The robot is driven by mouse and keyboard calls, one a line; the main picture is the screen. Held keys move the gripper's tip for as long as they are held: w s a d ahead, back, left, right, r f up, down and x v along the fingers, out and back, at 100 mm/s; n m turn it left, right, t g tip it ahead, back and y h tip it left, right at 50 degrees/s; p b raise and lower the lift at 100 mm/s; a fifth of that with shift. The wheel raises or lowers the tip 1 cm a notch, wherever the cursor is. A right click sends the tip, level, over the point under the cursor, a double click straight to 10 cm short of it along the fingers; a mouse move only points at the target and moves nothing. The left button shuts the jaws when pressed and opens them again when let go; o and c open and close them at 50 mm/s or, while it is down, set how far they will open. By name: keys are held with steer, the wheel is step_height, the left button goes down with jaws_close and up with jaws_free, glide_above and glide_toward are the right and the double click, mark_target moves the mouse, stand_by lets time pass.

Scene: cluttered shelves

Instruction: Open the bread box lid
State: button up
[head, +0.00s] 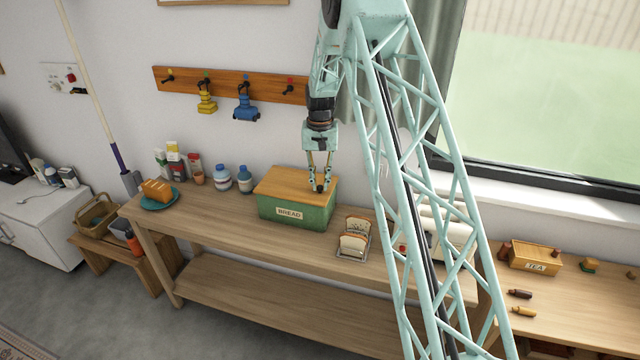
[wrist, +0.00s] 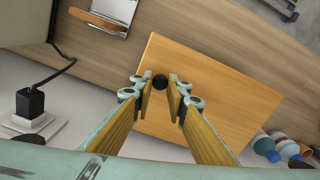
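The bread box is a green box (head: 291,213) with a "BREAD" label, standing on the wooden table against the wall. Its wooden lid (head: 285,184) lies flat and closed on top; the lid fills the middle of the wrist view (wrist: 215,100). A small round black knob (wrist: 160,81) sits on the lid near one end. My gripper (head: 320,187) points down over the right part of the lid. In the wrist view its two fingers (wrist: 160,84) stand on either side of the knob, with a narrow gap seeming to show at each side. The fingers are apart.
A toast rack with bread slices (head: 354,239) stands right of the box. Blue-and-white jars (head: 245,179) stand close to its left, and a loaf on a plate (head: 158,192) is farther left. A peg rail (head: 230,84) with hanging items is on the wall above.

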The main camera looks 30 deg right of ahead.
jaws_close()
glide_toward(271, 183)
step_height(271, 183, down, 5)
steer(key=shift+f+p, duration=0.1)
steer(key=shift+p, duration=0.2)
steer(key=o, duration=0.6)
jaws_free()
step_height(271, 183, up, 12)
stand_by(0.5)
stand_by(0.4)
